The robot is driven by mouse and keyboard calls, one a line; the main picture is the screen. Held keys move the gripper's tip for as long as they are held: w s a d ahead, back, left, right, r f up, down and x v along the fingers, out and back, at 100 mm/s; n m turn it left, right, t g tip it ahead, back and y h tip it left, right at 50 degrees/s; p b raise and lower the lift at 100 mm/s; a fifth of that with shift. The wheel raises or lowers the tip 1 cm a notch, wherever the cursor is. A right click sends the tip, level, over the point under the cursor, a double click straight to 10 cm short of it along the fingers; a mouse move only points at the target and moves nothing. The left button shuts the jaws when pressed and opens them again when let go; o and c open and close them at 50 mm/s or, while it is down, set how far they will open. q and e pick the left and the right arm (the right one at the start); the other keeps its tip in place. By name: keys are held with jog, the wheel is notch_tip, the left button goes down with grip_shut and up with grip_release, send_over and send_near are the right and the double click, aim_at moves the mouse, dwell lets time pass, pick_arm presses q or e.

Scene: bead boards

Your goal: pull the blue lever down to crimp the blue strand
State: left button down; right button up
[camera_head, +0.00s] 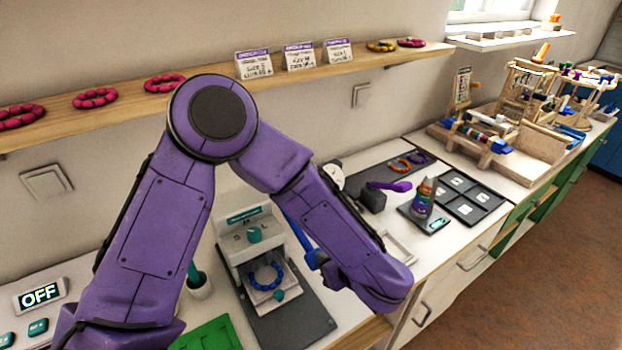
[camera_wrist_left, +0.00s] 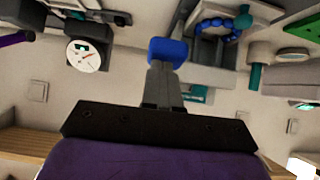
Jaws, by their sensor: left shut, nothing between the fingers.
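The white crimping press (camera_head: 238,258) stands on a dark mat under my left arm. The blue strand (camera_head: 265,275), a ring of beads, lies in the press; it also shows in the left wrist view (camera_wrist_left: 215,28). The blue lever (camera_head: 298,228) slopes down along the right side of the press, partly hidden by my arm. Its blue end (camera_wrist_left: 168,50) shows at the fingertips of my left gripper (camera_wrist_left: 163,72). The fingers are shut with nothing between them; whether they touch the lever I cannot tell. My right gripper is not in view.
A round dial (camera_head: 333,175) stands behind my forearm. A bottle with coloured bands (camera_head: 424,198) and a dark tray (camera_head: 465,200) are to the right. A green mat (camera_head: 205,335) and a small pot (camera_head: 199,286) lie left of the press. A shelf (camera_head: 215,82) runs along the wall.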

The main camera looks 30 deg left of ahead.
pick_arm(q)
jog(key=w+a+r+p+v, duration=0.1)
jog(key=r+p+v, duration=0.1)
jog(key=v, duration=1.1)
jog(key=shift+a+r+p, duration=0.2)
jog(key=shift+p, duration=0.65)
